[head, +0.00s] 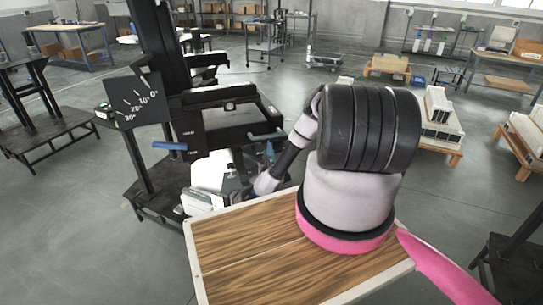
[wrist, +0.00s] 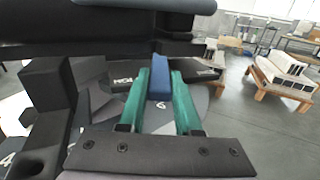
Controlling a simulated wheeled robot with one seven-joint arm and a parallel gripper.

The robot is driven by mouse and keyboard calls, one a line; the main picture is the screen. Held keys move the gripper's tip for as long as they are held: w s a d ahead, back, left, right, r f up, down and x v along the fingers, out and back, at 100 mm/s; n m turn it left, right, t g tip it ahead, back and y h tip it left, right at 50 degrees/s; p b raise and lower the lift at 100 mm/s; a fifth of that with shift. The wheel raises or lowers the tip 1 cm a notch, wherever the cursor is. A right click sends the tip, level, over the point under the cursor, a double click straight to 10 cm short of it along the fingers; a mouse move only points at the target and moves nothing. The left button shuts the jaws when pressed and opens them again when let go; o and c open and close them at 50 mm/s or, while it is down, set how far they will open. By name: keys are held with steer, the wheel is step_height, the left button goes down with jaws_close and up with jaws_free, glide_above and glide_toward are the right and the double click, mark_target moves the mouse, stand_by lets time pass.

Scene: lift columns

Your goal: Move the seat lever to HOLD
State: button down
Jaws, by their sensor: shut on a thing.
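In the wrist view, my gripper (wrist: 160,74) has two teal fingers on either side of a blue lever (wrist: 158,84). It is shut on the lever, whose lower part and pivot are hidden.
A second blue handle (head: 170,146) sticks out left of the column, below an angle plate (head: 138,98) marked in degrees. A black padded arm overhangs the gripper in the wrist view. Pallets with white blocks (head: 437,120) stand at the right. Open grey floor lies between.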

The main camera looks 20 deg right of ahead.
steer(key=shift+a, duration=0.1)
stand_by(0.3)
steer(key=c, duration=0.6)
jaws_free()
steer(key=v, duration=1)
steer(key=shift+s+a, duration=0.25)
steer(key=shift+a, duration=0.05)
